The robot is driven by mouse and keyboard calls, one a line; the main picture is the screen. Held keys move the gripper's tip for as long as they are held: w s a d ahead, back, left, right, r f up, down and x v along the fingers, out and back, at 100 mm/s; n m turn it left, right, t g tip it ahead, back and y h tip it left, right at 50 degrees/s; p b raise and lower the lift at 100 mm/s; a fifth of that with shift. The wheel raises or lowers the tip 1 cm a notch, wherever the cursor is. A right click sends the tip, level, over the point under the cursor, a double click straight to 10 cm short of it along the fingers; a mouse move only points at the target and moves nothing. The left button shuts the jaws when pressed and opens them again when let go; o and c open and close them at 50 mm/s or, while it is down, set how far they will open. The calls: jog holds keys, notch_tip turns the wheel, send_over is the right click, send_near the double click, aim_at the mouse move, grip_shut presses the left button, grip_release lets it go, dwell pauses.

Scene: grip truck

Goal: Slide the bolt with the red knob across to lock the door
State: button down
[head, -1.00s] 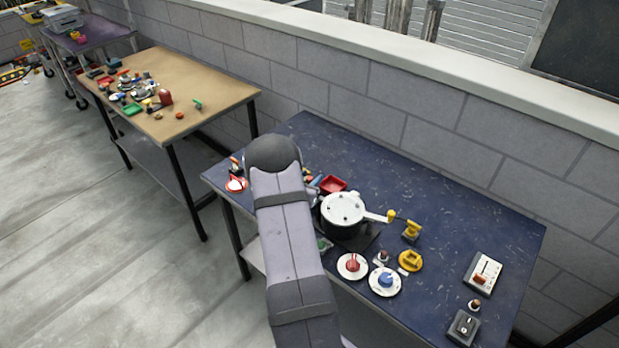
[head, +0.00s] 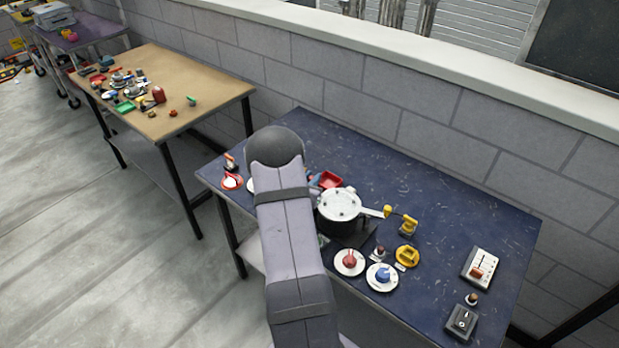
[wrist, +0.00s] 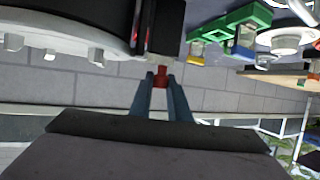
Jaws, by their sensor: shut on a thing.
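In the wrist view, which looks upside down, my gripper (wrist: 160,82) is shut on a small red knob (wrist: 161,70). The knob sits at the end of a black block (wrist: 166,28), beside a large round dark and white body at the upper left. The rest of the bolt and the door cannot be made out. In the head view my arm covers the gripper, and I cannot see the knob there.
The blue table (head: 420,190) carries a black pot with a white lid (head: 340,203), a red tray (head: 329,180), red and blue knobs on white discs, a yellow piece (head: 406,254) and a switch box (head: 481,268). Its back right is clear. A brown table (head: 190,85) stands behind left.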

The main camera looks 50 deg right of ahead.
jog(key=c, duration=1.7)
grip_release()
jog(key=shift+s, duration=0.3)
jog(key=shift+o, duration=0.2)
jog(key=shift+a, duration=0.1)
jog(key=b+v, duration=0.2)
jog(key=v, duration=0.5)
jog(key=shift+r, duration=0.1)
